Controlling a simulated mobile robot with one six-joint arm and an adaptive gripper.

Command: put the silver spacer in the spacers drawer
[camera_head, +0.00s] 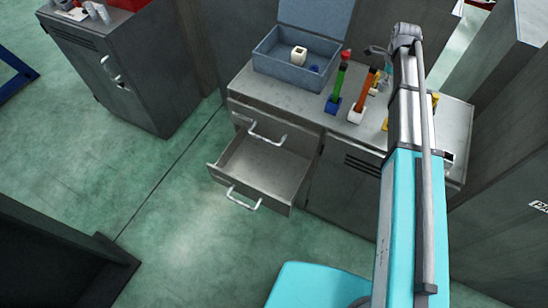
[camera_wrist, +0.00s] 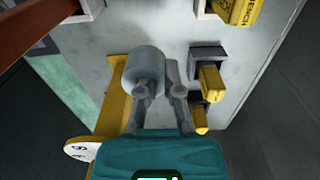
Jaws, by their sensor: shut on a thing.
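My gripper (camera_wrist: 160,82) shows in the wrist view, its two grey fingers shut on a grey cylinder, the silver spacer (camera_wrist: 146,66). The spacer lies mostly beside and behind the left finger, above the workbench top. In the head view my gripper (camera_head: 376,52) is small, beyond the bench's tool stands, and the spacer cannot be made out there. A lower drawer (camera_head: 267,172) of the bench stands pulled out and looks empty. The drawer above it (camera_head: 262,117) is shut. No label on either drawer can be read, so I cannot tell which is the spacers drawer.
An open blue-grey box (camera_head: 278,66) on the bench's left holds a white block and a blue piece. Red, green and orange upright tools in stands (camera_head: 337,92) stand between it and my arm. A grey cabinet (camera_head: 125,70) stands left. Floor (camera_head: 170,210) before the drawer is clear.

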